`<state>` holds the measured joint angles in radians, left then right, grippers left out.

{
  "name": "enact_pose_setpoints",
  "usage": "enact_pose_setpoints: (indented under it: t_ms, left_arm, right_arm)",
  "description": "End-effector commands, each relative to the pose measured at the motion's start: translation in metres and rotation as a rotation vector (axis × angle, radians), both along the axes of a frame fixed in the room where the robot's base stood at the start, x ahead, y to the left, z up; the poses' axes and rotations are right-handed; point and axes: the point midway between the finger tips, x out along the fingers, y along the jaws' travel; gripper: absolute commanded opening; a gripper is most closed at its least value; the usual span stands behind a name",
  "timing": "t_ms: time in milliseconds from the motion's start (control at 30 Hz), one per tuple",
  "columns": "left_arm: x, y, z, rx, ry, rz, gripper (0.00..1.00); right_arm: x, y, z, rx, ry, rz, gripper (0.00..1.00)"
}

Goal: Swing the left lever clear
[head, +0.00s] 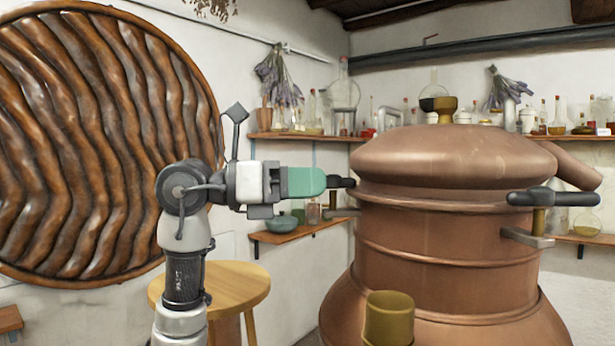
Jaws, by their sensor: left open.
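The left lever (343,183) is a dark handle on a short post at the left side of the copper still (437,240), just below its domed lid (450,160). My left gripper (308,182) comes in from the left at the lever's height, its green fingers pointing right. The fingers are open and seen side-on, and their tips overlap the near end of the handle in the picture. I cannot tell whether they touch it or whether it lies between them. A similar right lever (553,198) sits on the still's right side. My right gripper is not in view.
A round wooden stool (235,288) stands below my left arm. A brass-coloured cup (389,318) is in front of the still. Shelves with glassware (287,237) line the wall behind. A large ribbed wooden disc (95,140) is at the left.

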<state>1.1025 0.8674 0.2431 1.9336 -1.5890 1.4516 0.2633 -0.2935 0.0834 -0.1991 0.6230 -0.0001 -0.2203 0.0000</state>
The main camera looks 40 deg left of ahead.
Motion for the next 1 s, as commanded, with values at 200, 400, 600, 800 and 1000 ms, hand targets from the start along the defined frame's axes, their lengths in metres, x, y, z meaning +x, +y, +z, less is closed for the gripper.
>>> enact_pose_setpoints:
  t_ms: [200,400,600,800,1000]
  left_arm:
    - [0.0012,-0.0010,-0.0006,0.000,0.000,0.000,0.42]
    - [0.0009,-0.0007,-0.0005,0.000,0.000,0.000,0.19]
    - [0.0009,-0.0006,-0.0004,0.000,0.000,0.000,0.00]
    - [0.0017,0.0005,-0.0002,-0.001,0.001,-0.018,0.00]
    - [0.0039,0.0030,0.0002,-0.001,0.004,-0.099,0.00]
  right_arm:
    - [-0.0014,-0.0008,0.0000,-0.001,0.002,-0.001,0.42]
    - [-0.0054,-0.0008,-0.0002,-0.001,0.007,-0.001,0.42]
    - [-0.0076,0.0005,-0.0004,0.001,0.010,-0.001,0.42]
    - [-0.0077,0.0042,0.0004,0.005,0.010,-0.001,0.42]
    - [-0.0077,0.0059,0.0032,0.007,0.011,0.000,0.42]
